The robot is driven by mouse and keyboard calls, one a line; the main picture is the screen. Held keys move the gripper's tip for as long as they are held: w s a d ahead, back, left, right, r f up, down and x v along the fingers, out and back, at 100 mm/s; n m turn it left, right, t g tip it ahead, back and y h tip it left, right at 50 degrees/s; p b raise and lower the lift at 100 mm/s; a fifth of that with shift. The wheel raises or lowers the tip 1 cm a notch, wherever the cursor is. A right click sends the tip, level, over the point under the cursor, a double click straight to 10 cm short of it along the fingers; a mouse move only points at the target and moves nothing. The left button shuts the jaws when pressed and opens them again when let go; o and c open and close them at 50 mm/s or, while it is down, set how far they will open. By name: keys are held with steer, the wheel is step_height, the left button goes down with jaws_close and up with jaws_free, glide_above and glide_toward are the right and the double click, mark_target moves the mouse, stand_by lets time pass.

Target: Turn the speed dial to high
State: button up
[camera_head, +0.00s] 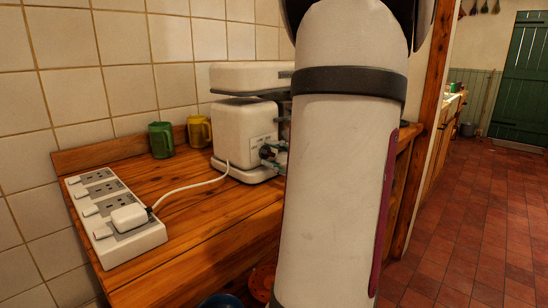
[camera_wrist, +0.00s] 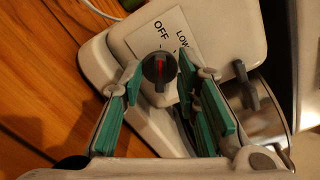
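The speed dial (camera_wrist: 160,70) is a dark round knob with a red pointer line, on the front of a white appliance (camera_head: 245,130). A label plate (camera_wrist: 165,35) beside it reads OFF and LOW; any further marking is hidden. The red line points roughly toward OFF. My gripper (camera_wrist: 159,82) is open, with one teal-padded finger on each side of the dial in the wrist view. I cannot tell whether the fingers touch it. In the head view my arm hides much of the appliance's right side, and the dial is not clear there.
A green mug (camera_head: 161,140) and a yellow mug (camera_head: 199,131) stand left of the appliance. A power strip (camera_head: 112,215) with a white plug lies on the wooden counter (camera_head: 205,235).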

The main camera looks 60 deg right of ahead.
steer(key=shift+w, duration=0.2)
steer(key=shift+c, duration=0.3)
jaws_close()
